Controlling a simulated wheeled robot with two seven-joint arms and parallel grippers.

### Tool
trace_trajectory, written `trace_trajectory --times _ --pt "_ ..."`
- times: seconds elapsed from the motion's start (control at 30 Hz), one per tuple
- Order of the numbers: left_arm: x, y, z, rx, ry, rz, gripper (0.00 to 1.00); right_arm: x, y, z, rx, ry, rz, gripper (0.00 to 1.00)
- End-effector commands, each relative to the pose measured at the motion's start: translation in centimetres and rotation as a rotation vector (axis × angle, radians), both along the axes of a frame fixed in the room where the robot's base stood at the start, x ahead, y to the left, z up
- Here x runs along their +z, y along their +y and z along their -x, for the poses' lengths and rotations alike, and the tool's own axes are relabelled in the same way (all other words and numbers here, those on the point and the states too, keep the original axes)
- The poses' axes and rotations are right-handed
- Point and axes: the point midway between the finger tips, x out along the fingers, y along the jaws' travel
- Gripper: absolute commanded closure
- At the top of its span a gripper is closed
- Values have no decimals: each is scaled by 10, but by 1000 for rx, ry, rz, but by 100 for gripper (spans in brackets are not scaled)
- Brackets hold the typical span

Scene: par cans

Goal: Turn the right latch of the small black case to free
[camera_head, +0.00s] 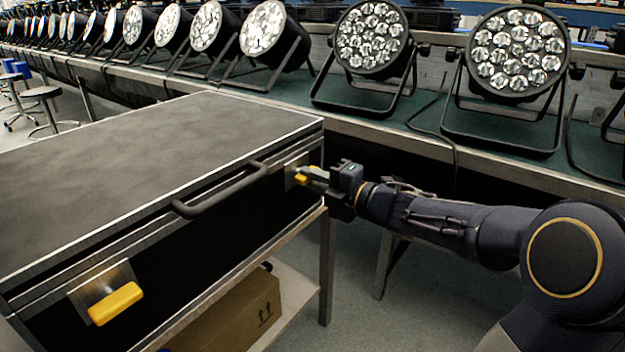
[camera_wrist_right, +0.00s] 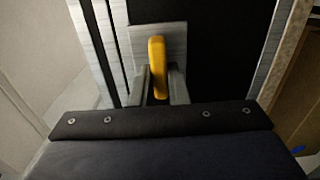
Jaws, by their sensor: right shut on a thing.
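The black case (camera_head: 150,135) lies closed on a stand, with a dark lid, metal edges and a dark handle (camera_head: 222,192) on its front. The right latch (camera_head: 302,178) is a yellow lever on a metal plate near the case's right corner. My right gripper (camera_head: 312,176) is shut on this latch. In the right wrist view the yellow lever (camera_wrist_right: 157,68) stands between the two fingers (camera_wrist_right: 160,85), its long side running up the picture. The left latch (camera_head: 115,303) is yellow and sticks out at the front left, tilted. My left gripper is not in view.
A cardboard box (camera_head: 240,315) sits on the stand's lower shelf (camera_head: 290,300). A long bench (camera_head: 420,135) with a row of par cans (camera_head: 370,38) runs behind the case. Stools (camera_head: 42,95) stand far left. Open floor (camera_head: 400,310) lies below my right arm.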

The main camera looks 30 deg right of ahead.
Motion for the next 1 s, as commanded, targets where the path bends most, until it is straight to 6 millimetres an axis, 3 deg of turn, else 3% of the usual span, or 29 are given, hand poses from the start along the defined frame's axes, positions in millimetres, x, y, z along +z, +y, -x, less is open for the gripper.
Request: trace_trajectory --times 0.03,0.07,0.2,0.57,1.0 --pt "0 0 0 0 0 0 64 -1 0 0 0 2 3 100" --pt "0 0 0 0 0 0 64 -1 0 0 0 2 3 83" --pt "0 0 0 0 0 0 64 -1 0 0 0 1 2 64" --pt "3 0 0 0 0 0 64 1 -2 5 -1 1 1 64" --pt "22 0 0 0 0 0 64 1 -28 65 -3 2 1 64"
